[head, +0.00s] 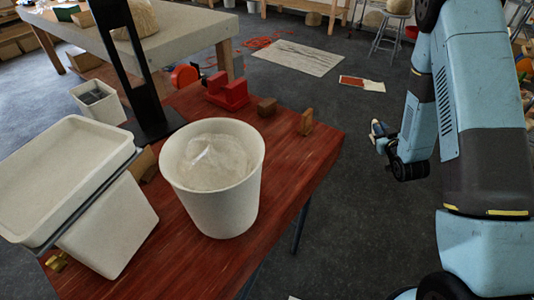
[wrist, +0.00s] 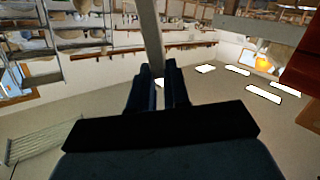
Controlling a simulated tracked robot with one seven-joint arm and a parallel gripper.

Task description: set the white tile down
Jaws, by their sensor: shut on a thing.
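My gripper (head: 378,134) hangs at the right in the head view, over the grey floor and clear of the red-brown table. In the wrist view its two dark fingers (wrist: 158,72) are closed on a pale, narrow upright strip (wrist: 151,38). The strip looks like the white tile seen edge-on and runs up out of the frame. In the head view the held piece is too small and too covered by the fingers to make out.
A pale sheet (head: 298,57) lies on open floor behind.

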